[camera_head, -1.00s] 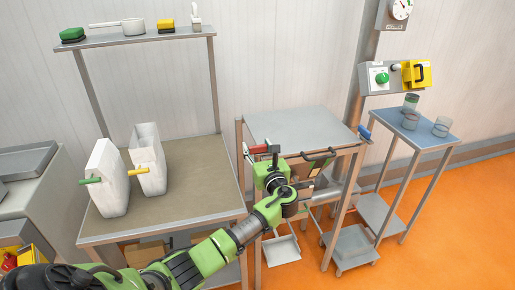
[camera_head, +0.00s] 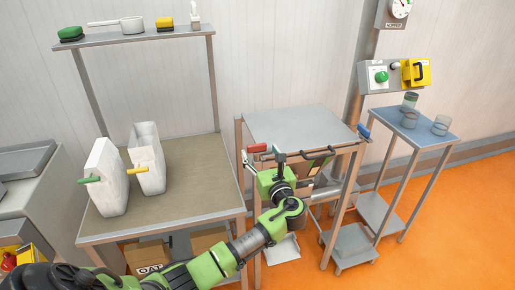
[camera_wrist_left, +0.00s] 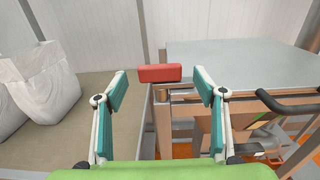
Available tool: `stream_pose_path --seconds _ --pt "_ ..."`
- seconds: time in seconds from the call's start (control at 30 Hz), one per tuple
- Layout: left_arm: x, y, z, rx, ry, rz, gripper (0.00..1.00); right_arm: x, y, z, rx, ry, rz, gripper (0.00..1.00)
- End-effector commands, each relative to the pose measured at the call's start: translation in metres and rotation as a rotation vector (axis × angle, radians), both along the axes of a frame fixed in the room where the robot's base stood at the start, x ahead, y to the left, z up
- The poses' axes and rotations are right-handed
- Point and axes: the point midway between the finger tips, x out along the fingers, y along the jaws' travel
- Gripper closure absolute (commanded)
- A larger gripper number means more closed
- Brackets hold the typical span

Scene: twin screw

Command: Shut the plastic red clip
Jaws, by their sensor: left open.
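The red clip (camera_head: 257,148) is a small red handle at the left front corner of the metal hopper table. In the left wrist view the red clip (camera_wrist_left: 159,73) lies level across the picture, beyond and between my fingers. My left gripper (camera_head: 264,161) is just in front of and below it. In the wrist view the left gripper (camera_wrist_left: 161,82) has its two teal-padded fingers spread wide, with nothing between the pads and no visible contact with the clip. My right gripper is out of view.
The metal table top (camera_head: 300,124) is bare. A black bar handle (camera_head: 316,153) runs along its front, and a blue clip (camera_head: 363,131) is at its right corner. A brown-topped bench (camera_head: 200,170) with two white sacks (camera_head: 148,160) stands to the left.

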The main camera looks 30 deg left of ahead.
Motion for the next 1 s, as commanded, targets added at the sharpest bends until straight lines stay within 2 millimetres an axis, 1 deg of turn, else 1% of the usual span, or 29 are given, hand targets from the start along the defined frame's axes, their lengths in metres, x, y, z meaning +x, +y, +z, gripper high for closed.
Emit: stream_pose_path --seconds 0.03,0.2,0.3,0.4,0.57,1.0 --pt "-0.008 -0.010 -0.001 -0.003 0.000 -0.003 0.36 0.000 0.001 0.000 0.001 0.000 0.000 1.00" --pt "-0.030 -0.036 -0.001 -0.003 0.000 -0.001 0.36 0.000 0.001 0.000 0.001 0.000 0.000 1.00" --pt "-0.039 -0.047 0.000 -0.001 0.001 0.000 0.36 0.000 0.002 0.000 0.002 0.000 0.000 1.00" --pt "-0.044 -0.054 0.000 -0.001 0.001 0.000 0.36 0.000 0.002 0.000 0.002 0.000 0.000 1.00" --pt "-0.048 -0.057 0.000 0.000 0.000 0.002 0.36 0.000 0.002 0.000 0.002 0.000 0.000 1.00" --pt "-0.047 -0.056 0.000 -0.001 0.001 0.001 0.36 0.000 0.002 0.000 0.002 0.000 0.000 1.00"
